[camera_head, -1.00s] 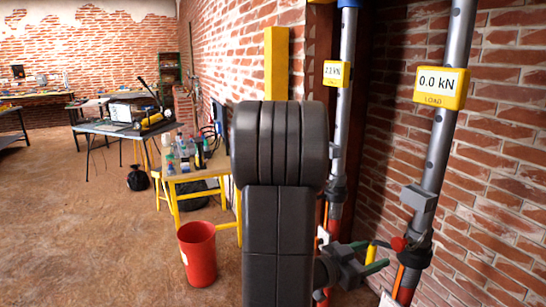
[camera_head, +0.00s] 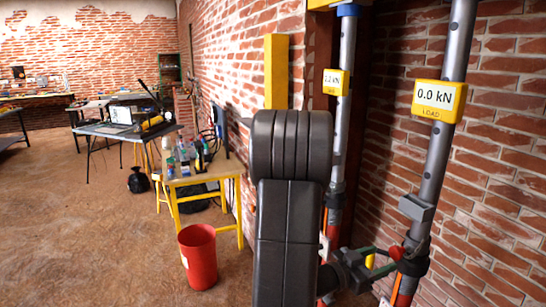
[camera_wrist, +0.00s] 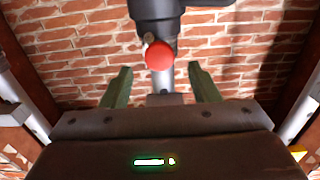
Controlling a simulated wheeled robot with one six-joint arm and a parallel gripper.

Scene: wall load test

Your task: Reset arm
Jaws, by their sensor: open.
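My gripper (camera_head: 382,260) is at the lower right in the head view, beside the dark collar of the right grey prop (camera_head: 436,150). In the wrist view my gripper (camera_wrist: 160,70) shows two green fingers spread apart, with nothing held between them. A red knob (camera_wrist: 159,55) on a dark collar (camera_wrist: 158,12) appears between and beyond the fingertips. The red knob also shows in the head view (camera_head: 397,252). Whether the fingers touch the collar or knob cannot be told. My dark arm hides part of the wall and floor.
A yellow load display (camera_head: 438,100) on the right prop reads 0.0 kN. A second prop (camera_head: 341,130) with a display stands further left. Brick walls close in on the right. A red bucket (camera_head: 198,258) and a yellow-legged bench (camera_head: 205,178) stand left; open floor lies beyond.

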